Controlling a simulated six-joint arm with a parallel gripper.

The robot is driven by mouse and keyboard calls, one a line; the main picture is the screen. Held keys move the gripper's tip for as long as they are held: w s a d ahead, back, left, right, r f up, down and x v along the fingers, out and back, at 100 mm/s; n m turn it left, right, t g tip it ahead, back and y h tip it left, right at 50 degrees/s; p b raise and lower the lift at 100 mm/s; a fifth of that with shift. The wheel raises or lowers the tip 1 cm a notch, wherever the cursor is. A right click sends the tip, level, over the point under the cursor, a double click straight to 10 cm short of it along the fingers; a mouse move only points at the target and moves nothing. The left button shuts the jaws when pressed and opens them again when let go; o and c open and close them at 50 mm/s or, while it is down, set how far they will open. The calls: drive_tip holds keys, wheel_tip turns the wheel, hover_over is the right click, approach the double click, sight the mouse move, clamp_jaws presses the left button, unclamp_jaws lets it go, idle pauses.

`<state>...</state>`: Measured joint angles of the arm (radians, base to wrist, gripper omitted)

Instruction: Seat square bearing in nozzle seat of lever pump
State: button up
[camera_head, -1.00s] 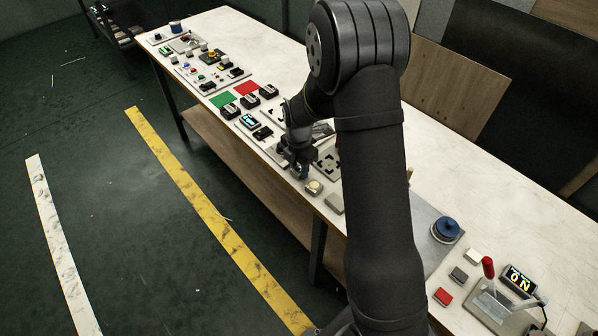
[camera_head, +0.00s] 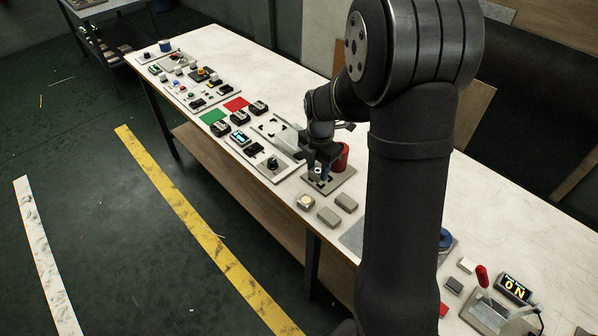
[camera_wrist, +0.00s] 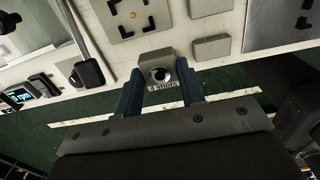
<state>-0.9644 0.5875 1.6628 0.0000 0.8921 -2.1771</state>
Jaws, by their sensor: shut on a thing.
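The square bearing (camera_wrist: 160,70), a small grey block with a dark round hole and a ring, sits between the two blue fingers of my gripper (camera_wrist: 162,80) in the wrist view. A label reading "4 shots" shows below its hole. In the head view my gripper (camera_head: 319,171) hangs low over a tan plate (camera_head: 340,181) near the bench's front edge. In the wrist view this plate (camera_wrist: 116,28) has dark corner marks around an orange dot, likely the nozzle seat. The bearing appears apart from the marks. A red cylinder (camera_head: 342,155) stands behind my gripper; I cannot tell whether it is the pump's lever.
A panel with a black knob (camera_head: 272,163) is to the left. A red-handled device (camera_head: 482,275) and an ON display (camera_head: 514,288) stand farther right.

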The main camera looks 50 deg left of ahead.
drive_tip(key=w+d+r, duration=0.3)
drive_tip(key=w+d, duration=0.4)
drive_tip(key=w, duration=0.2)
drive_tip(key=s+a+f, duration=0.1)
drive_tip(key=a+f, duration=0.1)
drive_tip(key=a, duration=0.1)
drive_tip(key=s+a+f, duration=0.1)
drive_tip(key=a+f, duration=0.1)
drive_tip(key=a, duration=0.1)
drive_tip(key=s+a+f, duration=0.2)
drive_tip(key=a, duration=0.1)
drive_tip(key=shift+a+f, duration=0.2)
drive_tip(key=shift+a, duration=0.2)
drive_tip(key=shift+a+f, duration=0.1)
drive_tip(key=shift+f, duration=2)
drive_tip(key=shift+f, duration=0.15)
drive_tip(key=o, duration=0.9)
drive_tip(key=shift+c, duration=0.2)
